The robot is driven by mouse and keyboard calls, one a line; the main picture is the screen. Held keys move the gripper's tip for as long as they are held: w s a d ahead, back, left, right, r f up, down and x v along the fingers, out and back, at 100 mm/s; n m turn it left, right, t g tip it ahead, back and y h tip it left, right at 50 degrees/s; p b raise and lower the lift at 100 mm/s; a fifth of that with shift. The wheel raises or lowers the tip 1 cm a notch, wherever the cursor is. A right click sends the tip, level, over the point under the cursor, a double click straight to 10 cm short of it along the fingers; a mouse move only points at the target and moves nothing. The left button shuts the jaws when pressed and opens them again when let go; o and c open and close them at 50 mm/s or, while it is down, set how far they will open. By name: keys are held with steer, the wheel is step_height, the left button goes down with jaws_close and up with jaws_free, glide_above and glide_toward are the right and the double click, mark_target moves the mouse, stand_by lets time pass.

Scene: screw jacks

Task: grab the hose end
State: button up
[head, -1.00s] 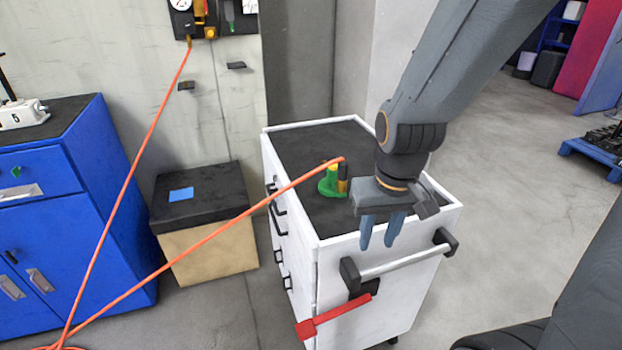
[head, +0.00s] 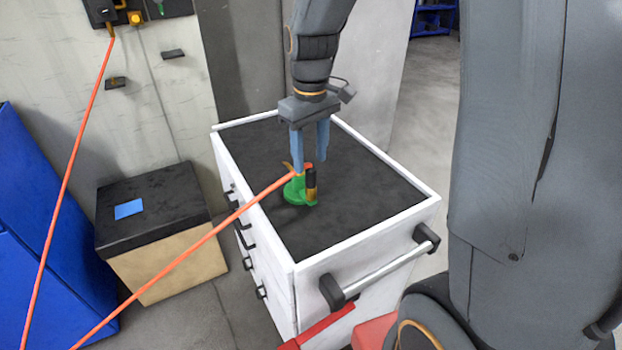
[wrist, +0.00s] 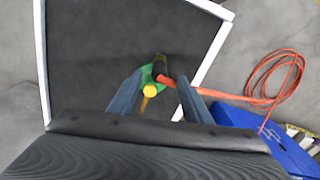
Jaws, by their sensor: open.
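The orange hose (head: 215,232) runs up to the top of a cart (head: 380,205). In the wrist view, the green holder (wrist: 147,72), a yellow round part (wrist: 150,90) and the orange hose (wrist: 235,97) show between and beyond the fingers (wrist: 157,85). The right finger hides part of the hose. I see no grip on it.
The cart has a raised white rim and a handle (head: 385,270) at its near right side. A box with a dark lid (head: 155,205) stands left of it. The blue cabinet (head: 50,240) is farther left. The rest of the cart top is clear.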

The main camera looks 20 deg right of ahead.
mark_target(310, 179)
steer(key=shift+w+n, duration=0.3)
steer(key=shift+w, duration=0.25)
steer(key=shift+w+a+f, duration=0.1)
steer(key=shift+f, duration=0.05)
steer(key=shift+f+p, duration=0.3)
steer(key=shift+f, duration=0.55)
steer(key=f+p, duration=0.1)
steer(key=f, duration=0.1)
steer(key=s+f+p, duration=0.1)
steer(key=f, duration=0.1)
steer(key=shift+f, duration=0.8)
steer(key=shift+c, duration=0.6)
jaws_close()
